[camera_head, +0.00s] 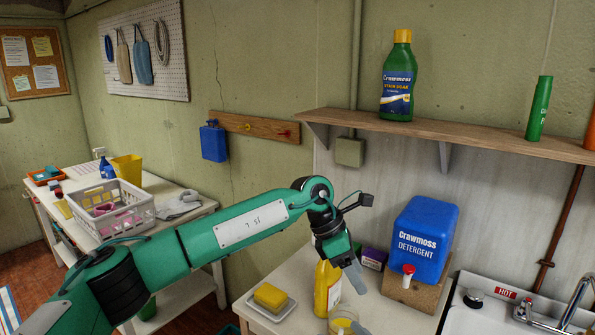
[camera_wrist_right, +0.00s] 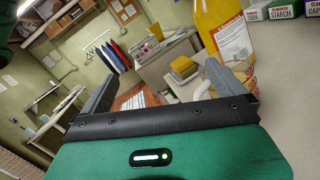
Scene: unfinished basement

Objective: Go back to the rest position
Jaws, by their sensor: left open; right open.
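My left arm reaches in from the left in the head view. One grey finger shows clearly; the arm hides part of the bottle. I see nothing held in it. My right gripper (camera_wrist_right: 158,80) shows in the right wrist view with its two grey fingers wide apart and nothing between them. The yellow bottle also stands behind its right finger there (camera_wrist_right: 222,28).
A yellow sponge in a white dish (camera_head: 283,312), a blue detergent container (camera_head: 425,238) and a sink (camera_head: 475,315) are on the counter. A wooden shelf (camera_head: 450,132) above holds a green bottle (camera_head: 398,80). A white basket (camera_head: 118,215) stands on the left table.

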